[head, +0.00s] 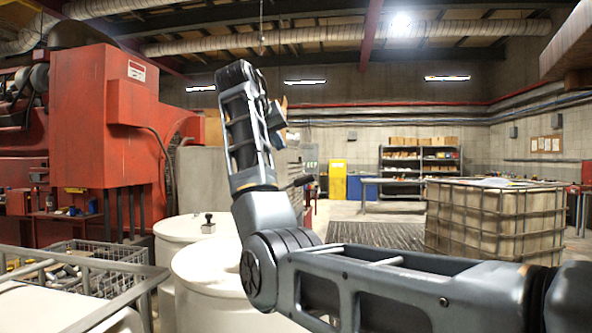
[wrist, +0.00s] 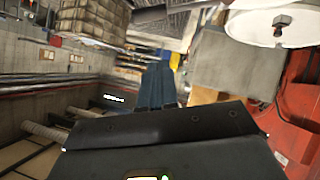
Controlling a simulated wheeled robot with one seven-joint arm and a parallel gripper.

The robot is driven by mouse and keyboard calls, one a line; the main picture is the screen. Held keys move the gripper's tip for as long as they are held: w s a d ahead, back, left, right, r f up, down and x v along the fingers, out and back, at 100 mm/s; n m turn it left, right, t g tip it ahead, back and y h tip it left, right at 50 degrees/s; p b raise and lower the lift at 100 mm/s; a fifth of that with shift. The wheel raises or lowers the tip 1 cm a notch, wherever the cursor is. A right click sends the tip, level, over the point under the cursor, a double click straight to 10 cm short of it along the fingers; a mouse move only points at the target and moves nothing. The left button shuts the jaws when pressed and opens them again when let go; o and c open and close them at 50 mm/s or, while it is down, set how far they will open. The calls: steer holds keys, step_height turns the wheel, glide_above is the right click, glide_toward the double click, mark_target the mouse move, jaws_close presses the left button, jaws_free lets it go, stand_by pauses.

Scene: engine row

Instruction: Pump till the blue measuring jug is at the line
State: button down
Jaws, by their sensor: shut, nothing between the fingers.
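A white drum (head: 185,232) stands left of centre in the head view. A small dark-topped pump fitting (head: 208,222) is on its lid. The wrist view is turned over; a white lid (wrist: 255,27) with a dark-topped fitting (wrist: 282,22) shows at its top right. My gripper (wrist: 157,72) is shut and empty, its two blue-grey fingers side by side, in the air apart from the drums. My arm crosses the middle of the head view. I cannot make out the blue measuring jug or its line in either view.
A second white drum (head: 205,285) stands nearer, partly behind my arm. A wire basket (head: 92,265) and grey rails are at the lower left. A red machine (head: 95,120) fills the left. A caged tank (head: 490,222) stands right. Open floor shows around the dark grating (head: 375,235).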

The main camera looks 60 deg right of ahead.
steer(key=shift+s+r, duration=0.3)
steer(key=shift+r, duration=0.35)
steer(key=p, duration=0.3)
glide_above(289, 185)
steer(key=s+a, duration=0.3)
step_height(289, 185, down, 5)
steer(key=shift+s+d+f+p, duration=0.15)
steer(key=shift+d+f, duration=0.2)
steer(key=shift+f, duration=0.3)
steer(key=shift+s+d+f+p, duration=0.15)
steer(key=shift+d+f, duration=0.25)
steer(key=shift+f, duration=0.25)
steer(key=shift+d+f+p, duration=0.15)
steer(key=shift+d+f, duration=0.2)
steer(key=shift+f, duration=0.3)
steer(key=shift+a+f, duration=0.1)
